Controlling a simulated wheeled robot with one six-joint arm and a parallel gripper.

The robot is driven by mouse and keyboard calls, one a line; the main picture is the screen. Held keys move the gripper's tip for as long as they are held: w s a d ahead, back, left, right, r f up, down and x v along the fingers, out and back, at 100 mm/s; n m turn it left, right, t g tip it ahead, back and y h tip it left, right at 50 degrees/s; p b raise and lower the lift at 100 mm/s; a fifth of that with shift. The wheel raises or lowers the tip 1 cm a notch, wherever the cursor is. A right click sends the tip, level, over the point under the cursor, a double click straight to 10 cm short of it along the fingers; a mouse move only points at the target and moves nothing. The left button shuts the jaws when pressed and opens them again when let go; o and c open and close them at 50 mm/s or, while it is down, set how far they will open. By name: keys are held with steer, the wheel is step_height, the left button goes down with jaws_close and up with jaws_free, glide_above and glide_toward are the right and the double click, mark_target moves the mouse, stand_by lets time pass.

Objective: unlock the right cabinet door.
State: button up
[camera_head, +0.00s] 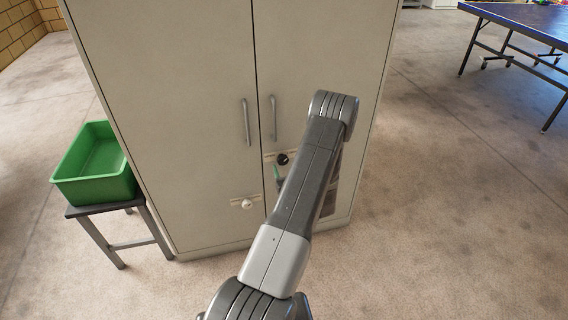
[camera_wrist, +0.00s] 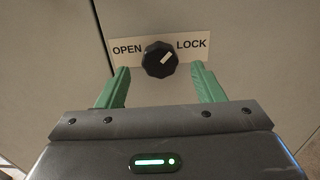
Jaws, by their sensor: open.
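The right cabinet door (camera_head: 320,60) is shut, with an upright bar handle (camera_head: 273,118) near the door seam. Below the handle is a black knob (camera_head: 283,158), large in the wrist view (camera_wrist: 160,59). It sits on a white plate (camera_wrist: 192,46) marked OPEN at left and LOCK at right. The knob's pale mark slants up and right, toward LOCK. My gripper (camera_wrist: 161,68) is open, its green fingers on either side of the knob and apart from it. In the head view my arm hides most of the gripper; one green finger (camera_head: 277,174) shows.
The left cabinet door (camera_head: 170,90) is shut, with its own handle (camera_head: 245,122) and white knob (camera_head: 247,204). A green bin (camera_head: 92,186) stands on a small table at left. A table-tennis table (camera_head: 520,18) is at upper right. Floor right of the cabinet is clear.

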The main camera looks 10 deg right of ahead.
mark_target(284, 162)
steer(key=shift+w, duration=1.7)
jaws_close()
